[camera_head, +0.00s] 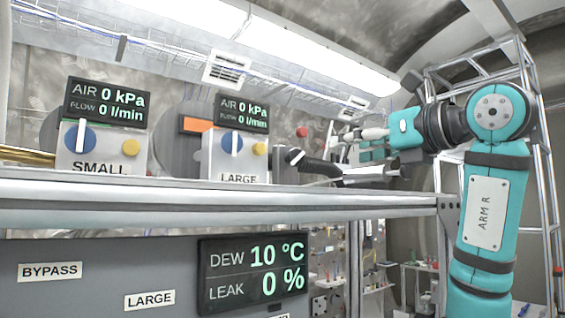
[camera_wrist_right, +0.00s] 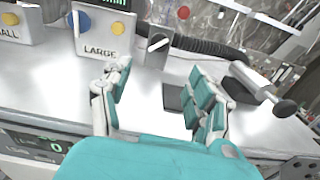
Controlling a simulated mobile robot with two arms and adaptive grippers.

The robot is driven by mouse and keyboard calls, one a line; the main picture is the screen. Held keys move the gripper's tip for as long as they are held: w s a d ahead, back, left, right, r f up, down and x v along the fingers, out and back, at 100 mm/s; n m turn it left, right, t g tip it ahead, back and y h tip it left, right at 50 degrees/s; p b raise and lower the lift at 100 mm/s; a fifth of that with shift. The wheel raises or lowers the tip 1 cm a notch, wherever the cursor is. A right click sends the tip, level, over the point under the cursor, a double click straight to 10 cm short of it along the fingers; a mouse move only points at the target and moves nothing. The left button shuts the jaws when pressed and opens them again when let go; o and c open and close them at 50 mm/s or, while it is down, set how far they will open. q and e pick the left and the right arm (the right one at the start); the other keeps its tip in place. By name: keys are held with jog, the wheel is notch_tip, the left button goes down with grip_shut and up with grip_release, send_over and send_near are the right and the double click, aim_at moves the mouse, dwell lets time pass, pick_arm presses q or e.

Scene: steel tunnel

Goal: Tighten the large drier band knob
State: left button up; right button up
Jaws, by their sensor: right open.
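The LARGE drier box (camera_head: 235,155) stands on the shelf, with a blue dial (camera_head: 231,142) bearing an upright white bar and a yellow button (camera_head: 259,149). The wrist view shows this box (camera_wrist_right: 105,38) at upper left. Just right of the box is a black knob (camera_wrist_right: 158,42) with a slanted white line; a dark knob-like part also shows there in the head view (camera_head: 295,156). I cannot tell which is the band knob. My right gripper (camera_head: 346,142) is open and empty, right of the box; its fingers (camera_wrist_right: 160,70) point toward the black knob without touching it. My left gripper is out of view.
The SMALL box (camera_head: 100,150) stands left on the shelf (camera_head: 220,203). A black corrugated hose (camera_wrist_right: 205,47) runs behind the black knob, and a black-ended lever (camera_wrist_right: 262,88) lies to the right. A lower display (camera_head: 253,272) reads DEW 10 °C, LEAK 0 %.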

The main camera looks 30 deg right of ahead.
aim_at(298, 156)
jog(key=shift+w+r, duration=0.15)
jog(key=shift+w, duration=0.1)
jog(key=shift+w+a+r+p, duration=0.1)
jog(key=shift+w+r+p, duration=0.1)
jog(key=shift+w+p, duration=0.6)
jog(key=w, duration=0.2)
jog(key=w+p, duration=0.1)
jog(key=shift+w+a, duration=0.2)
jog(key=shift+w, duration=0.2)
jog(key=w, duration=0.2)
jog(key=w+p, duration=0.1)
jog(key=w, duration=0.1)
jog(key=shift+w+a+f+p, duration=0.1)
jog(key=shift+w+a+p, duration=0.1)
jog(key=shift+w+p, duration=0.1)
jog(key=w+p, duration=0.1)
jog(key=w, duration=0.2)
jog(key=shift+w+a+p, duration=0.1)
jog(key=shift+w+p, duration=0.3)
jog(key=shift+w, duration=0.35)
jog(key=shift+w+f, duration=0.1)
jog(key=shift+w, duration=0.35)
jog(key=shift+s, duration=0.1)
jog(key=c, duration=0.5)
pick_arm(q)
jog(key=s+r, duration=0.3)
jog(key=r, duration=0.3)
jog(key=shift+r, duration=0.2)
pick_arm(e)
jog(key=c, duration=0.7)
